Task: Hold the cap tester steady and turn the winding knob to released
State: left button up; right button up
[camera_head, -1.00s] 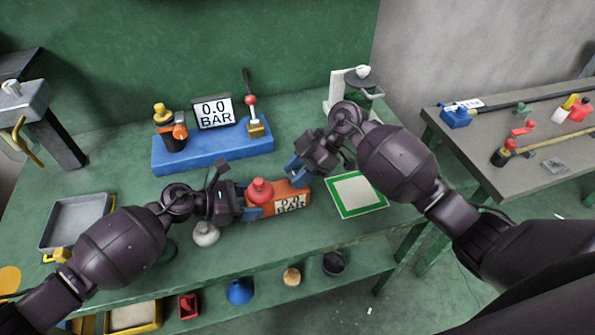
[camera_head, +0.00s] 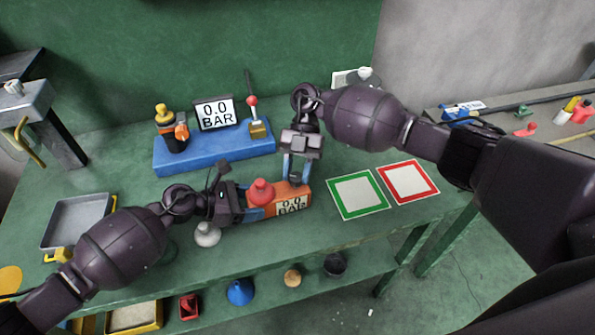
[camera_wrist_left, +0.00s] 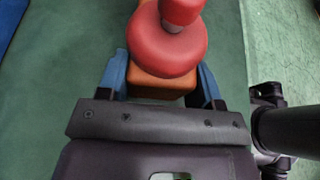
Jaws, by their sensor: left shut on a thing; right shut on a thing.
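The cap tester is an orange block (camera_head: 270,208) with a "0.0 BAR" display and a red bulb-shaped top (camera_head: 261,191), lying on the green bench. My left gripper (camera_head: 258,209) is shut on its left end; the left wrist view shows blue fingers on both sides of the orange body (camera_wrist_left: 155,86), below the red top (camera_wrist_left: 168,45). My right gripper (camera_head: 296,178) points down over the tester's right end, shut on a small grey part there that looks like the winding knob (camera_head: 295,180). The fingers mostly hide this knob, so its setting cannot be read.
A blue stand (camera_head: 215,154) with another "0.0 BAR" display and a lever is behind. Green-framed (camera_head: 345,214) and red-framed (camera_head: 432,191) mats lie to the right. A grey tray (camera_head: 72,222) and a pale round object (camera_head: 207,236) lie left, near my left arm.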

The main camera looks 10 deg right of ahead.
jog(key=n+h, duration=0.2)
jog(key=n, duration=0.1)
jog(key=shift+a+n+g+h, duration=0.15)
jog(key=shift+n+g+h, duration=0.25)
jog(key=n+h, duration=0.2)
jog(key=n, duration=0.1)
jog(key=shift+a+n+h, duration=0.1)
jog(key=shift+n+h, duration=0.2)
jog(key=shift+h, duration=0.1)
jog(key=n+t+h, duration=0.1)
jog(key=n+h, duration=0.1)
jog(key=n, duration=0.1)
jog(key=n+h, duration=0.2)
jog(key=n, duration=0.1)
jog(key=shift+a+t, duration=0.1)
jog(key=shift+t, duration=0.3)
jog(key=shift+s+h, duration=0.1)
jog(key=shift+h, duration=0.2)
jog(key=o, duration=0.9)
jog(key=shift+o, duration=0.2)
jog(key=v, duration=1.2)
